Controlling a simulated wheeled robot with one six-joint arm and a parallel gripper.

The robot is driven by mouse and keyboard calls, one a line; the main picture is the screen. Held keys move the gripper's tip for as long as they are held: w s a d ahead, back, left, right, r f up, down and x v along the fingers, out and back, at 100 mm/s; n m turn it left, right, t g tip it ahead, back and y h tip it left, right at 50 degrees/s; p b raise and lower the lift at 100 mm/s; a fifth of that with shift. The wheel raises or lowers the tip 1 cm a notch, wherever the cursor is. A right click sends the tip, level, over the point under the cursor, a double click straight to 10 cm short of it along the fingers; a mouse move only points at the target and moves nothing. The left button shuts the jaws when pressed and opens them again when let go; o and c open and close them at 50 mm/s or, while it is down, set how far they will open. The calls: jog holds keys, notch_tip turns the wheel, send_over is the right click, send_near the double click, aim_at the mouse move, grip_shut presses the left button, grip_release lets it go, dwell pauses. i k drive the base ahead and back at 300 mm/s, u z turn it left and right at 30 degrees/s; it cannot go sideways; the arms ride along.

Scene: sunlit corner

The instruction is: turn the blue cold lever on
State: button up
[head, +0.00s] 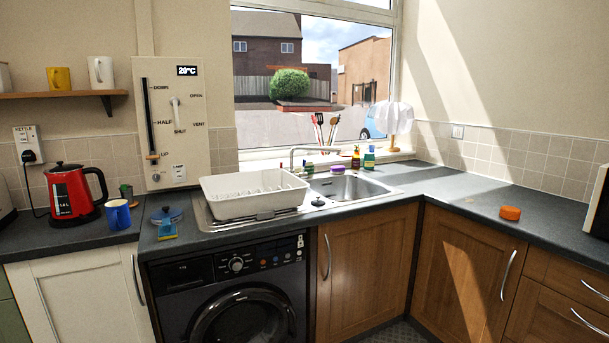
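The tap (309,149) stands behind the steel sink (379,187), under the window. Its pale spout arches to the right. I cannot make out a blue cold lever on it at this size; the white dish rack and small items stand close around the tap's base. No running water can be made out. My gripper is not in view.
A white dish rack (254,194) sits left of the bowl, and a small black object (318,202) lies near the bowl's front. Bottles (369,158) stand behind the sink. A red kettle (73,193) and blue mug (117,214) are left. The right worktop is mostly clear around an orange object (510,213).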

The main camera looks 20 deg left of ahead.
aim_at(303, 175)
jog(key=u, duration=0.35)
jog(key=i, duration=0.9)
jog(key=u, duration=0.65)
jog(key=i, duration=2.15)
jog(key=z, duration=0.25)
